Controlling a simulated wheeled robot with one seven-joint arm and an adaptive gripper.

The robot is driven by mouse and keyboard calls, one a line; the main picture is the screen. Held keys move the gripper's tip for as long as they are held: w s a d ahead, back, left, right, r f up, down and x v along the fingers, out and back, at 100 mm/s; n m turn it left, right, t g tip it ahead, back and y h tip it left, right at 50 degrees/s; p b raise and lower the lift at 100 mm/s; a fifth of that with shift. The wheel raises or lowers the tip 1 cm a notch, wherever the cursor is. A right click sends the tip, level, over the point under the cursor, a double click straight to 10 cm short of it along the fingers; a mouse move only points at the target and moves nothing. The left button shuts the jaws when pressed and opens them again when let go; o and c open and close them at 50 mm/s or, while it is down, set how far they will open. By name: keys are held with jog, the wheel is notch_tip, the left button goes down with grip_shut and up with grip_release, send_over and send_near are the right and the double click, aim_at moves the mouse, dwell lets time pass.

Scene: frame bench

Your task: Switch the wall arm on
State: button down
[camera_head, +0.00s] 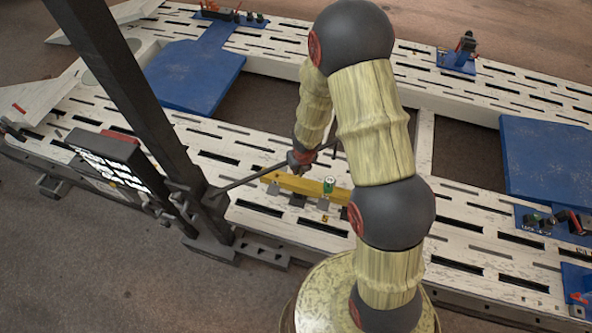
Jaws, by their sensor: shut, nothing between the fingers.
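A dark upright post (122,90) rises at the left, with a thin dark rod reaching right from its lower part toward the yellow bar. This may be the wall arm, but I cannot tell for certain. A black box (108,160) with a lit white panel and a red top part stands at the bench's front left edge; I cannot make out a switch on it. My gripper (297,170) points down over the bench at the left end of the yellow bar (285,182). It is small and dark here, shut and empty. I cannot tell whether it touches the bar.
A small green-and-white can-like item (328,185) is at the yellow bar. The slotted white frame bench (460,225) carries blue plates (196,78) and, at the right, a blue plate with dark clamps (545,222). Open gaps lie between the beams.

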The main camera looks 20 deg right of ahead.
jog(key=shift+p+v, duration=0.3)
jog(key=shift+v, duration=0.55)
